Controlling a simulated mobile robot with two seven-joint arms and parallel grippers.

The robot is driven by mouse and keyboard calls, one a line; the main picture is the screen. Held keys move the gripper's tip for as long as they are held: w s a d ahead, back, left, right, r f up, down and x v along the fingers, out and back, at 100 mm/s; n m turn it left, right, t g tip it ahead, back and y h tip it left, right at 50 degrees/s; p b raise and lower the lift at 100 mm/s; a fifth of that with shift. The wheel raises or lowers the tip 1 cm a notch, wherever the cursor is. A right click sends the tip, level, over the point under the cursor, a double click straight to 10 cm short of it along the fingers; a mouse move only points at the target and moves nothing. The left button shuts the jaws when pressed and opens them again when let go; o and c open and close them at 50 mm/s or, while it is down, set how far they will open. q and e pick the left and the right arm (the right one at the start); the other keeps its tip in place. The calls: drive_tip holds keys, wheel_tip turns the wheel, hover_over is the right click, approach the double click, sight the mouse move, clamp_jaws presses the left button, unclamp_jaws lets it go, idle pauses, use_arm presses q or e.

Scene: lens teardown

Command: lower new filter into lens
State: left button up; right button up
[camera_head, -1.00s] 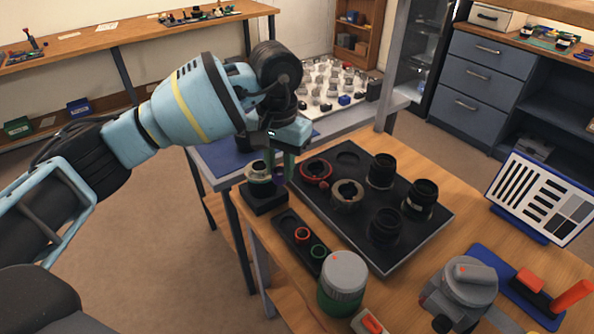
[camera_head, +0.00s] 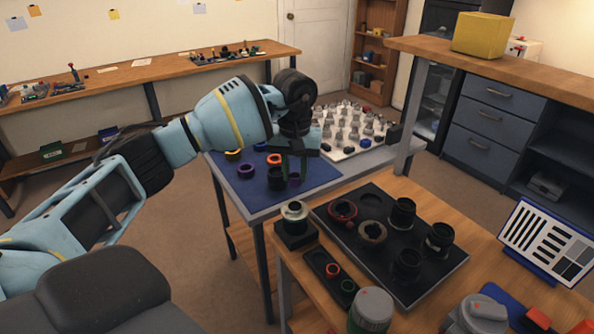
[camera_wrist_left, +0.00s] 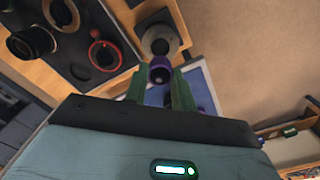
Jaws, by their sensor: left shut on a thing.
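My left gripper (camera_head: 294,168) points down over the blue mat at the table's left end. It is shut on a small purple ring-shaped filter (camera_wrist_left: 160,70), seen between the green fingertips in the left wrist view. The lens (camera_head: 294,211), a short barrel with a pale rim, stands on a black block (camera_head: 296,235). The gripper and filter are apart from the lens, above and behind it in the head view. In the left wrist view, the lens (camera_wrist_left: 160,42) lies just beyond the filter. My right gripper is not in view.
The blue mat (camera_head: 225,184) carries several coloured rings. A black tray (camera_head: 320,213) with lens barrels and rings stands right of the lens. A small dark tray (camera_head: 316,262) holds a red and a green ring. A grey-lidded jar (camera_head: 371,310) stands in front.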

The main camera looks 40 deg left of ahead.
use_arm(q)
drive_tip(key=shift+f+b, duration=0.5)
drive_tip(key=shift+f, duration=0.95)
drive_tip(key=shift+f+b, duration=0.55)
drive_tip(key=shift+f, duration=0.9)
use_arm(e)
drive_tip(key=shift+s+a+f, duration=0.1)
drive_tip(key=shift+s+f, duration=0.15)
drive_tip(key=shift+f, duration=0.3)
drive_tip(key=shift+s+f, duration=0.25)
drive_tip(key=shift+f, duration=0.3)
use_arm(q)
drive_tip(key=shift+f, duration=0.85)
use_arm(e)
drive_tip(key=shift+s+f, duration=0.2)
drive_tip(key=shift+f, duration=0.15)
use_arm(q)
drive_tip(key=o, duration=1)
